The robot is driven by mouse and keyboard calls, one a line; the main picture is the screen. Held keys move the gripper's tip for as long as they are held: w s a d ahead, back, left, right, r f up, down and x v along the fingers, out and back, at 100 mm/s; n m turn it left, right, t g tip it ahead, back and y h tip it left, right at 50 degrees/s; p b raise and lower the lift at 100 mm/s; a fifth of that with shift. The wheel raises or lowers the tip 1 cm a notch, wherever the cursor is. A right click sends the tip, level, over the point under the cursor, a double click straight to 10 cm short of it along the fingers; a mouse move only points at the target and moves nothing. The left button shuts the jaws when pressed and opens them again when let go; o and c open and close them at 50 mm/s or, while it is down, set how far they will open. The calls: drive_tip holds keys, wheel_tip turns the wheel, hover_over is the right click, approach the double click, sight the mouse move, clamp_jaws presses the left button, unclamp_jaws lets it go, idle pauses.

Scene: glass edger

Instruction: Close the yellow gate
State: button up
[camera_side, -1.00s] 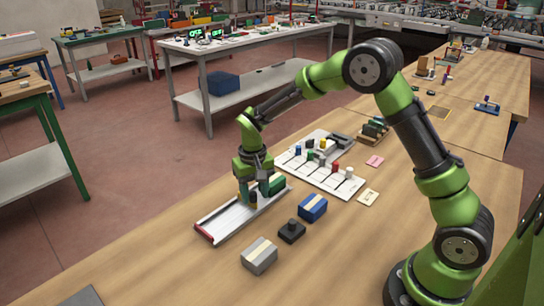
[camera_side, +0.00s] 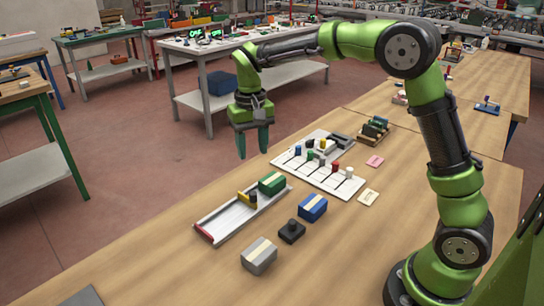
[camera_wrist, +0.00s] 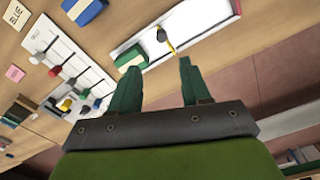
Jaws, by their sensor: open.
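The yellow gate (camera_side: 243,196) is on the pale channel (camera_side: 222,222), with a black part at one end. It appears to lie across the channel, just before the green block (camera_side: 272,183). In the wrist view the gate (camera_wrist: 171,46) shows as a thin yellow bar, and the green block (camera_wrist: 130,56) is to its left. My gripper (camera_side: 252,152) is open and empty. It hangs above and behind the channel, clear of the gate. Its fingers (camera_wrist: 160,80) point toward the channel in the wrist view.
A blue box (camera_side: 313,207), a black block with a knob (camera_side: 291,231) and a grey box (camera_side: 259,255) stand in front of the channel. A white board (camera_side: 340,183) with several coloured pegs lies to the right.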

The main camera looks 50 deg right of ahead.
drive_tip(key=shift+r, duration=1.35)
drive_tip(key=s+r+t+y, duration=0.1)
drive_tip(key=s+t, duration=0.2)
drive_tip(key=s, duration=0.8)
drive_tip(key=s+r+t+y, duration=0.1)
drive_tip(key=s+t, duration=0.3)
drive_tip(key=s, duration=0.7)
drive_tip(key=shift+s+a+r+n, duration=0.3)
drive_tip(key=shift+a+r, duration=0.1)
drive_tip(key=shift+r, duration=0.4)
